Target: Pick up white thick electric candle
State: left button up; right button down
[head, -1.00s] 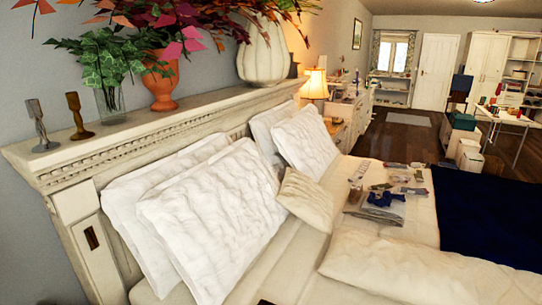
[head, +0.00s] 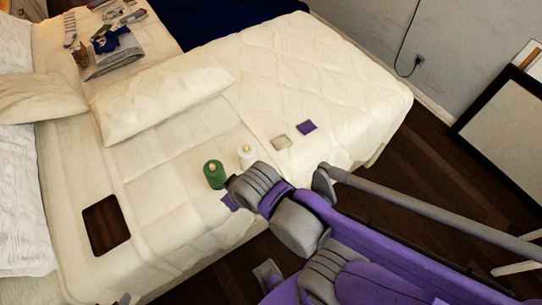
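A white candle-like cylinder (head: 247,155) with a small dark top stands upright on the bed (head: 175,150), near its front edge. A small grey tip at the bottom edge may belong to my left gripper (head: 122,299).
A dark flat tablet-like object (head: 106,225) lies left. A long pillow (head: 160,95) lies behind. Folded clothes (head: 115,45) are farther back. A framed board (head: 505,125) leans at the right.

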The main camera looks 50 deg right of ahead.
aim_at(246, 159)
jog(key=z, duration=1.45)
jog(key=k+j+u, duration=0.25)
jog(key=j, duration=0.2)
